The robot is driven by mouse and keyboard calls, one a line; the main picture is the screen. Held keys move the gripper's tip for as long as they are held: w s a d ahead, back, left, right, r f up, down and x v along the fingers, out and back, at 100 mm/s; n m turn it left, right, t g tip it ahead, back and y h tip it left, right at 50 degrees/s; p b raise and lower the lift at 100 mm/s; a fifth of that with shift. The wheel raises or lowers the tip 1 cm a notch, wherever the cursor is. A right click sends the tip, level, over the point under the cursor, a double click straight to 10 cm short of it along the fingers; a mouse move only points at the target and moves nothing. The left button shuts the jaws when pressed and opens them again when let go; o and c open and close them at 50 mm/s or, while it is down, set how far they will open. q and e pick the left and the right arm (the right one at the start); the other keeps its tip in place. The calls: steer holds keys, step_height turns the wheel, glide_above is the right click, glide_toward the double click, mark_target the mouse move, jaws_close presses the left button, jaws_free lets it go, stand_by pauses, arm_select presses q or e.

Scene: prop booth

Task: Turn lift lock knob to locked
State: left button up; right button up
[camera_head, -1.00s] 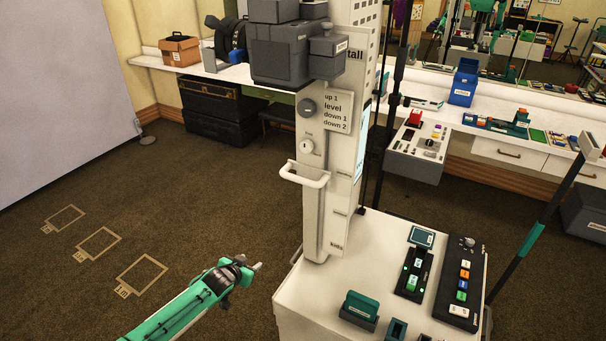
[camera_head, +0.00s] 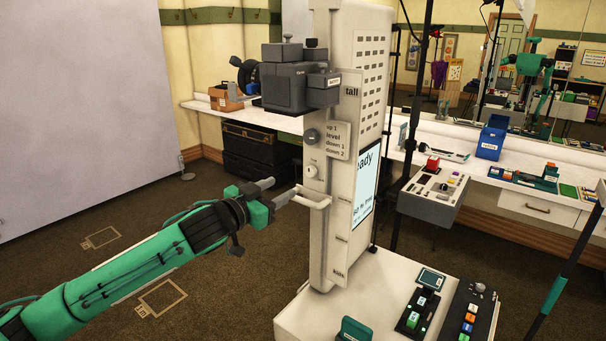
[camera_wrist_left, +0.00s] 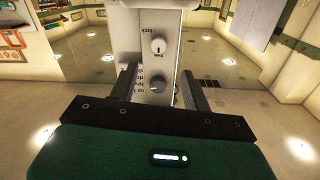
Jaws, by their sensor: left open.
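The lift lock knob (camera_head: 311,171) is a small pale round knob on the front of the white column (camera_head: 328,235), above a white bar handle (camera_head: 314,199). In the left wrist view the knob (camera_wrist_left: 158,46) shows upside down beside the words "lock" and "free"; I cannot tell surely which way its mark points. A dark knob (camera_head: 312,136) sits above it, by the level labels. My left gripper (camera_head: 274,191) is open and empty, left of the column and slightly lower than the lock knob, apart from it. My right gripper is out of view.
A grey box unit (camera_head: 290,80) juts from the column above the knobs. A white cabinet top (camera_head: 370,285) with button panels stands at the column's foot. The carpet (camera_head: 235,290) to the left is clear. A mirror behind reflects the room.

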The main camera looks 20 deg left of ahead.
mark_target(309, 172)
arm_select(q)
steer(key=p+x, duration=0.2)
steer(key=x, duration=0.8)
steer(key=shift+d+r+p, duration=0.1)
steer(key=shift+d+p, duration=0.05)
steer(key=shift+p, duration=0.25)
steer(key=shift+w, duration=0.1)
steer(key=c, duration=1)
